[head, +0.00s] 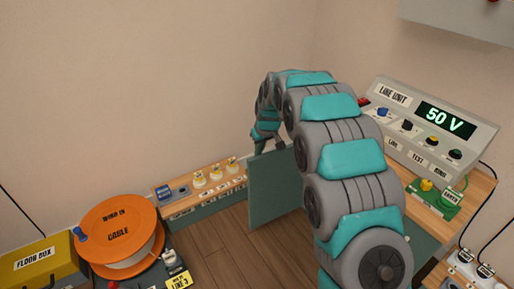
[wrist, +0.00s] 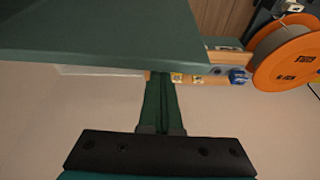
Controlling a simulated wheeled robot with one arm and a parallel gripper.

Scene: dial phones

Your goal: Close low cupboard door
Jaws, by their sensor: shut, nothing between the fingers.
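The low cupboard door (head: 274,188) is a flat green panel standing open, upright above the wooden floor, left of the wood-topped cupboard (head: 478,190). My arm hides most of the cupboard front and the hinge side of the door. My gripper (head: 264,143) is at the door's far upper edge, pointing down, and partly hidden. In the wrist view the door (wrist: 100,32) fills the upper left. My gripper's green fingers (wrist: 161,80) are together and empty, with their tips close to the door's edge. I cannot tell whether they touch it.
A line unit (head: 433,120) reading 50 V stands on the cupboard top. A low wood-topped shelf with switches (head: 205,193) runs along the back wall. An orange cable reel (head: 120,233) and a yellow floor box (head: 40,262) are at left. Bare floor (head: 225,250) lies between.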

